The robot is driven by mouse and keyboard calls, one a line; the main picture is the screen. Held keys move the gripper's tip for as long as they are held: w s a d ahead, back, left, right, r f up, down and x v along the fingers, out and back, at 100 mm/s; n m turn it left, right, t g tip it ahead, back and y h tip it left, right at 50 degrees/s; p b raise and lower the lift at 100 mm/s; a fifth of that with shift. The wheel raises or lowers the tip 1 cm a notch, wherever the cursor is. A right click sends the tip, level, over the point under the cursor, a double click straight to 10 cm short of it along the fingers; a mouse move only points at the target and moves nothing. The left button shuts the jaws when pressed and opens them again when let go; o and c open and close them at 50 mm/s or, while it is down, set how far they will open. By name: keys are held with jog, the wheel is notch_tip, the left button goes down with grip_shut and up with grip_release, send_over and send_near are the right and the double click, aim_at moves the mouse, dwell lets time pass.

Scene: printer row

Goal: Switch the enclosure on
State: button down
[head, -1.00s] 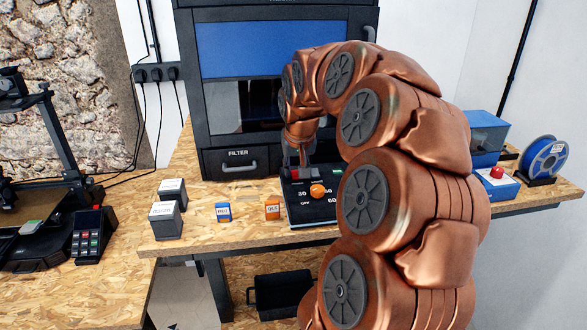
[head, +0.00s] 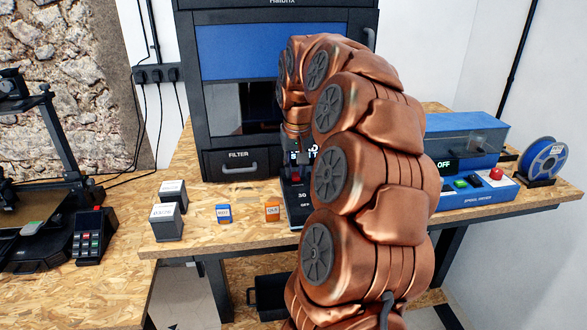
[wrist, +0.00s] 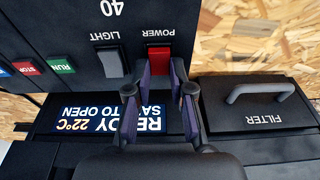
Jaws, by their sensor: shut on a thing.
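The enclosure (head: 235,50) is a tall black cabinet with a blue panel at the back of the bench. Its control panel stands in front, mostly hidden by my arm in the head view. In the wrist view, which is upside down, the red POWER switch (wrist: 158,58) sits between the tips of my gripper (wrist: 160,72), which is shut on it. A lit display (wrist: 110,118) reads "READY", "22°C" and a partly covered "SAFE TO OPEN". In the head view my gripper (head: 295,177) is low at the panel, largely hidden.
A grey LIGHT switch (wrist: 111,62) is beside POWER, with green RUN (wrist: 62,66) and red STOP (wrist: 30,68) buttons farther left. The FILTER drawer (wrist: 262,108) has a protruding handle. A blue spool dryer (head: 475,195) reading OFF stands right. Small boxes (head: 167,222) stand left.

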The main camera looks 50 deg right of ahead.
aim_at(295, 174)
jog(key=shift+w+d+g+y+p, duration=0.15)
jog(key=shift+w+g+y+p, duration=0.15)
jog(key=shift+g+y, duration=0.3)
jog(key=c, duration=1)
grip_release()
jog(key=shift+c, duration=0.2)
jog(key=shift+s+r, duration=0.15)
jog(key=shift+r, duration=3.55)
